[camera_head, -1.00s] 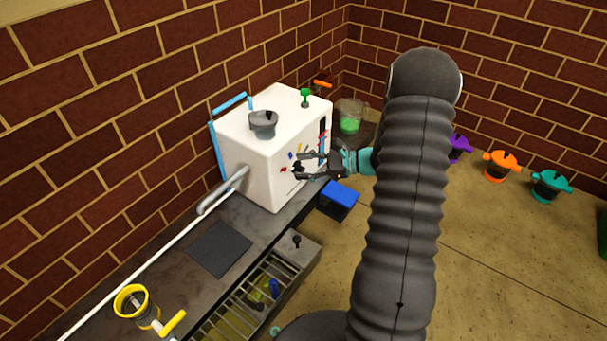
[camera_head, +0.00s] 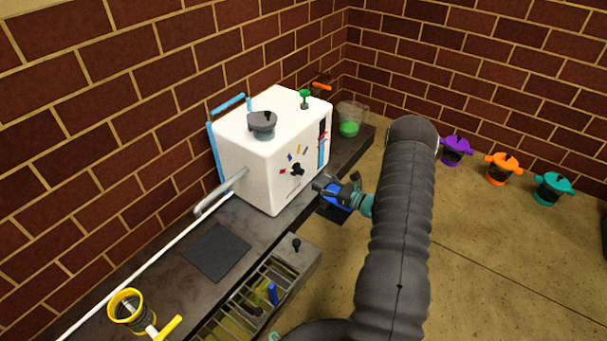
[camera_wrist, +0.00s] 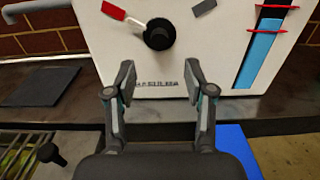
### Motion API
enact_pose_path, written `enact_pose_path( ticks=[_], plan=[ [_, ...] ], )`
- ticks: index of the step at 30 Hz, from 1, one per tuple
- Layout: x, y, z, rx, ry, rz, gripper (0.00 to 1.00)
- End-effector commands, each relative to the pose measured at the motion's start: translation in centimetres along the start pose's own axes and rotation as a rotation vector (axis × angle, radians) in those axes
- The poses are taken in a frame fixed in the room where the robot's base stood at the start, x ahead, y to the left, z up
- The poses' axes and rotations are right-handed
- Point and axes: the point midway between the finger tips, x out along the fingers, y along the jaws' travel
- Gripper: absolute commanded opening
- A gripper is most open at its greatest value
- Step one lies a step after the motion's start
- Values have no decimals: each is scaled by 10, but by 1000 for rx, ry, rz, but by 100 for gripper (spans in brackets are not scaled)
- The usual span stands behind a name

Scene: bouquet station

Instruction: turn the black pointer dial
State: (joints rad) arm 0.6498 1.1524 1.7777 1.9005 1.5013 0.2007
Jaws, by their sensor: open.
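The black pointer dial (camera_head: 297,170) is on the front face of the white machine (camera_head: 262,187), with small coloured marks around it. In the wrist view the dial (camera_wrist: 159,34) is at the upper middle, with a red mark to its left and a dark grey mark to its right. My gripper (camera_wrist: 160,80) is open and empty, its two fingers spread below the dial and apart from it. In the head view my gripper (camera_head: 330,184) is in front of the machine, low and to the right of the dial.
A blue box (camera_head: 335,199) is below my gripper. A blue strip with red sliders (camera_wrist: 259,50) is right of the dial. The dark counter (camera_head: 180,285) holds a black mat (camera_head: 217,252) and a yellow-rimmed container (camera_head: 127,304). A jug with green contents (camera_head: 350,120) stands behind the machine.

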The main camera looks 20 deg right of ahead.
Motion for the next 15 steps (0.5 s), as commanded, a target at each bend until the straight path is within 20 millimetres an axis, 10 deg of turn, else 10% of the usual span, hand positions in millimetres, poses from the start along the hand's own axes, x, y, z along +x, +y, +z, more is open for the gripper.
enact_pose_path(
  ticks=[15],
  plan=[
    [78, 1, 0, -1, 0, 2, 54]
  ],
)
